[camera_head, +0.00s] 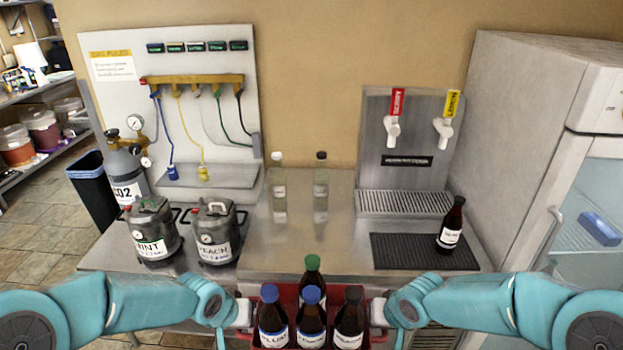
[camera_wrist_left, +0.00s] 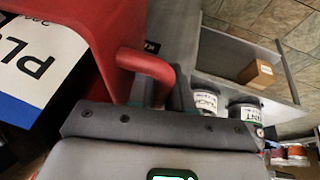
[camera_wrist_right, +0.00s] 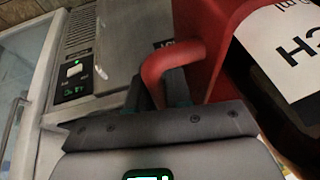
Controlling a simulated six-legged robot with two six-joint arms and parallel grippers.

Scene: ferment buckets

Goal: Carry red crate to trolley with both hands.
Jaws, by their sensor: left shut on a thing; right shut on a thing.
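The red crate (camera_head: 290,296) is at the bottom middle of the head view, in front of the steel counter, with several dark bottles (camera_head: 311,308) upright in it. The bottles have blue, green and black caps. My left gripper (camera_head: 243,314) is shut on the crate's left handle, which shows as a red bar in the left wrist view (camera_wrist_left: 148,68). My right gripper (camera_head: 379,312) is shut on the right handle, seen in the right wrist view (camera_wrist_right: 172,68). The crate's underside is hidden. I see no trolley that I can make out.
The steel counter (camera_head: 300,240) holds two kegs (camera_head: 215,232), two clear bottles and a dark bottle (camera_head: 451,226) on a black mat. A fridge (camera_head: 540,130) stands at the right. Shelves and a dark bin (camera_head: 92,190) are at the left, with open tiled floor.

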